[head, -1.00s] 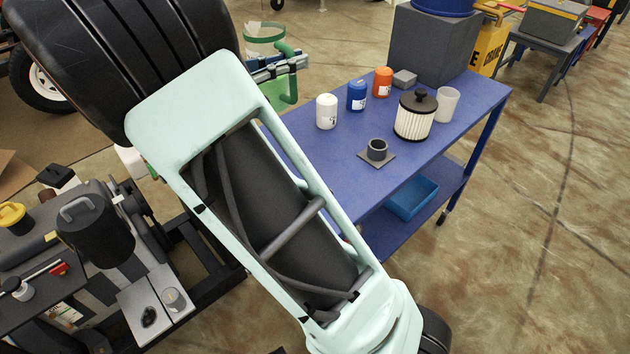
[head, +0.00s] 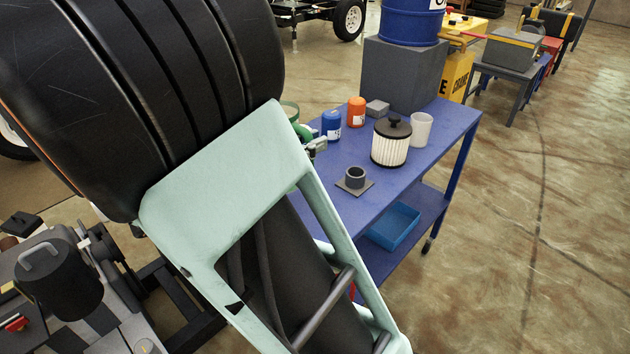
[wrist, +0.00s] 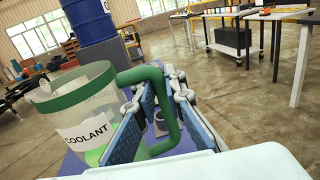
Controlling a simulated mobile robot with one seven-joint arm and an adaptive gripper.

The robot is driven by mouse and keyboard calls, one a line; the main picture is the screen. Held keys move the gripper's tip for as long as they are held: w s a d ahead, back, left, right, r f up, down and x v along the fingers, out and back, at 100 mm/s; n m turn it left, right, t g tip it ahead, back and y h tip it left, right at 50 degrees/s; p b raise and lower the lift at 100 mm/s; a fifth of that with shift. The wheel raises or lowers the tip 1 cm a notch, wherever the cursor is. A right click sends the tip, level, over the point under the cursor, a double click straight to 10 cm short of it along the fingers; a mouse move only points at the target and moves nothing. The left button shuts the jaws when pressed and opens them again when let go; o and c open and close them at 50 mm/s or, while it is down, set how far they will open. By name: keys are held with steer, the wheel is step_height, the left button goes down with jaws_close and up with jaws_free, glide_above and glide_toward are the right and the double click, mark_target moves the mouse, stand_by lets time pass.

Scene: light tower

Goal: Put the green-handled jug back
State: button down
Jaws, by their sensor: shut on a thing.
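The green-handled jug (wrist: 75,100) is clear, with a green rim, a COOLANT label and green liquid low inside. My gripper (wrist: 160,92) is shut on its green handle (wrist: 168,125) in the wrist view. The jug looks roughly upright there, with the blue table behind and below it. In the head view my arm hides most of the jug; only part of its green rim (head: 290,110) and handle (head: 302,131) show at the table's left end. The gripper tip (head: 317,147) shows just beside them. Whether the jug's base touches anything is hidden.
The blue table (head: 395,190) holds a blue can (head: 331,125), an orange can (head: 356,112), a pleated filter (head: 390,146), a white cup (head: 421,130) and a grey ring on a square plate (head: 355,181). A grey block (head: 403,75) carries a blue drum (head: 411,22). A blue bin (head: 392,226) sits below.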

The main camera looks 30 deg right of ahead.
step_height(320, 180, down, 6)
steer(key=s+d+b, duration=0.1)
steer(key=s, duration=0.1)
steer(key=shift+s+b, duration=0.25)
steer(key=shift+b, duration=0.1)
steer(key=c, duration=2)
jaws_free()
steer(key=shift+f+b, duration=0.3)
steer(key=shift+b, duration=0.35)
steer(key=a+p, duration=0.1)
steer(key=a, duration=0.2)
steer(key=s+a+p, duration=0.1)
steer(key=a, duration=0.3)
steer(key=a+p, duration=0.1)
steer(key=a, duration=0.2)
steer(key=shift+s+a, duration=0.3)
steer(key=shift+a, duration=0.1)
